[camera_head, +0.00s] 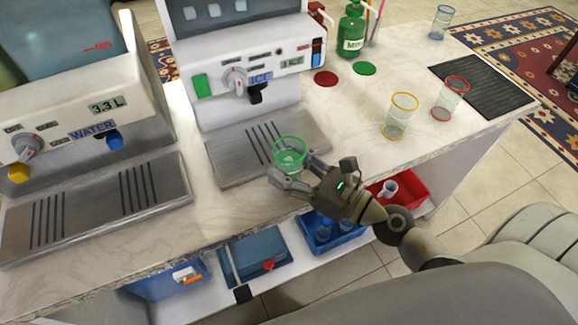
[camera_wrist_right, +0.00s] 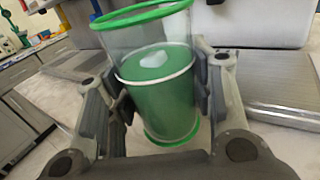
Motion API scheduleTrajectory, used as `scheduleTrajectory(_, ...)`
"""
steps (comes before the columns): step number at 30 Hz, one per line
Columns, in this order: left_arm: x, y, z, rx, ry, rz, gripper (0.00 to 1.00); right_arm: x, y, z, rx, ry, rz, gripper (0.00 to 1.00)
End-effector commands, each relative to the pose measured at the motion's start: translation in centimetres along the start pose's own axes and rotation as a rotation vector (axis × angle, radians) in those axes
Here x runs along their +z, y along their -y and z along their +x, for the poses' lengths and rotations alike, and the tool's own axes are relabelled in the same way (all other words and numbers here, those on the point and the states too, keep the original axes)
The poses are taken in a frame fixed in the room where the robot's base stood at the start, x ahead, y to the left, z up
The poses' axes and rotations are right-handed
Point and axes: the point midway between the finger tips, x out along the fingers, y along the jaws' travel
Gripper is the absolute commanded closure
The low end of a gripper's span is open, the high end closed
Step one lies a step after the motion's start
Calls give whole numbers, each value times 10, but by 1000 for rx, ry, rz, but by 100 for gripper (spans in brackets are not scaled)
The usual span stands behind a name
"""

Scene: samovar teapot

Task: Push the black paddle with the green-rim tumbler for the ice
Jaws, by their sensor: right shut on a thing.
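The green-rim tumbler (camera_head: 289,151) is clear, with a green rim and base. In the right wrist view the tumbler (camera_wrist_right: 155,35) holds something green with a pale patch on top. My right gripper (camera_head: 290,166) is shut around its sides and holds it slightly tilted, over the front part of the ice machine's drip tray (camera_head: 232,165). The black paddle (camera_head: 256,94) sits below the ICE label on the ice machine (camera_head: 250,60). The tumbler is in front of the paddle and apart from it. My left gripper is not in view.
A water machine (camera_head: 80,100) with a blue paddle (camera_head: 114,139) stands at left. Yellow-rim (camera_head: 401,115) and red-rim (camera_head: 450,100) tumblers stand at right, near a black ribbed mat (camera_head: 485,86). A green bottle (camera_head: 352,28) stands at the back. A red bin (camera_head: 405,188) is below the counter.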

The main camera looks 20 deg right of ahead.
Motion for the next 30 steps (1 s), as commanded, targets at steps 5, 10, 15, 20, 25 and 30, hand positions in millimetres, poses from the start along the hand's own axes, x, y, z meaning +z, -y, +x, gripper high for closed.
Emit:
scheduleTrajectory(5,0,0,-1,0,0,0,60,1,1,1,0,1,0,79)
scheduleTrajectory(10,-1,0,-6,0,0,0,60,2,6,10,-1,2,-1,79)
scheduleTrajectory(15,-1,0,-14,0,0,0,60,4,16,27,0,2,-2,79)
scheduleTrajectory(20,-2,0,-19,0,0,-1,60,4,26,43,-1,3,-1,79)
scheduleTrajectory(25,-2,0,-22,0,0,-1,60,3,36,61,0,2,-1,79)
scheduleTrajectory(30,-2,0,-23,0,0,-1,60,3,48,78,-1,2,0,79)
